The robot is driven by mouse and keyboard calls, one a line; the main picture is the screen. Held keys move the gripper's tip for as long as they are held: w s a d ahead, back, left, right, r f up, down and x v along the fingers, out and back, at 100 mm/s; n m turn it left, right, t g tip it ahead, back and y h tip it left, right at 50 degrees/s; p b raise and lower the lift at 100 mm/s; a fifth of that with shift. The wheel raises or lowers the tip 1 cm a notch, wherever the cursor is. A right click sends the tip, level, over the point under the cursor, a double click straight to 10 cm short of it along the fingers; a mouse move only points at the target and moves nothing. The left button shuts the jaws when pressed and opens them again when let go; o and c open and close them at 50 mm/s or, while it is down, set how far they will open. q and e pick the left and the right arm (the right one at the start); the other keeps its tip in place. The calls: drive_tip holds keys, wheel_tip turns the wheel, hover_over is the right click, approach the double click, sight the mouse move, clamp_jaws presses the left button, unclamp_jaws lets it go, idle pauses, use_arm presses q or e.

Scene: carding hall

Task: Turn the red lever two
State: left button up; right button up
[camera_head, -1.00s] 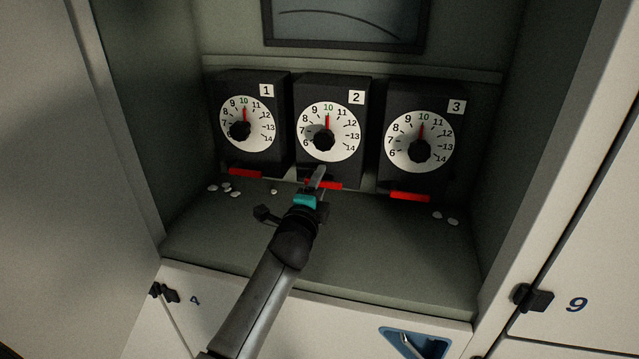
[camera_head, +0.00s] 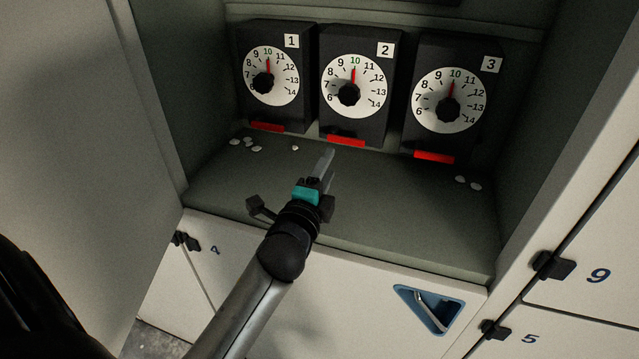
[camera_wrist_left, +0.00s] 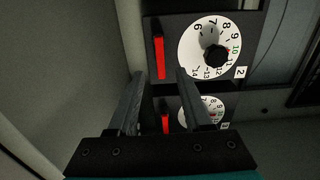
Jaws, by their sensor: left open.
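Red lever two (camera_head: 346,141) lies across the bottom of the dark box marked 2 (camera_head: 385,50), roughly level in the head view. It also shows in the left wrist view (camera_wrist_left: 159,57), just beyond the fingertips and in line with the gap between them. The dial of box 2 (camera_head: 354,86) has its red pointer near 10. My left gripper (camera_head: 325,160) is open and empty, just in front of and below lever two, apart from it as far as I can tell. Its open fingers show in the left wrist view (camera_wrist_left: 160,75). My right gripper is not in view.
Red levers one (camera_head: 268,127) and three (camera_head: 434,157) sit on the neighbouring boxes, on either side. Small pale pebbles (camera_head: 247,144) lie on the shelf (camera_head: 400,215). Cabinet walls close in left and right. A blue triangular recess (camera_head: 428,309) is below.

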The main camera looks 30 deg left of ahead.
use_arm(q)
drive_tip(key=shift+v, duration=2.1)
